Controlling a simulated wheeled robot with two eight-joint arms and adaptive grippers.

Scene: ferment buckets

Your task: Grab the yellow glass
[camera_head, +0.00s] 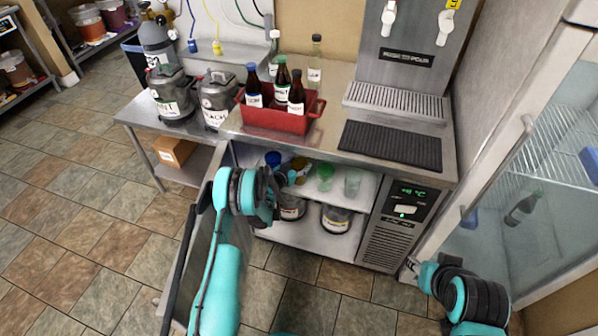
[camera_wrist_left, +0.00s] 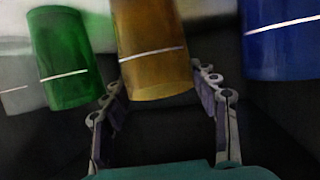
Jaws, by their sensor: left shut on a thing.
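The yellow glass (camera_wrist_left: 152,45) is in the middle of the left wrist view, between the fingers of my left gripper (camera_wrist_left: 165,85), which is shut on it. In the head view the yellow glass (camera_head: 300,164) is small and partly hidden on the shelf under the counter. My left gripper (camera_head: 282,184) reaches into this cabinet, its fingers mostly hidden by the wrist. My right arm is at the lower right, and its fingers cannot be made out.
A blue glass (camera_wrist_left: 282,38) and a green glass (camera_wrist_left: 65,58) stand on either side. A clear glass (camera_head: 352,183) is further right on the shelf (camera_head: 340,196). The open cabinet door (camera_head: 202,235) is left of my arm. A red crate (camera_head: 270,119) with bottles stands above.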

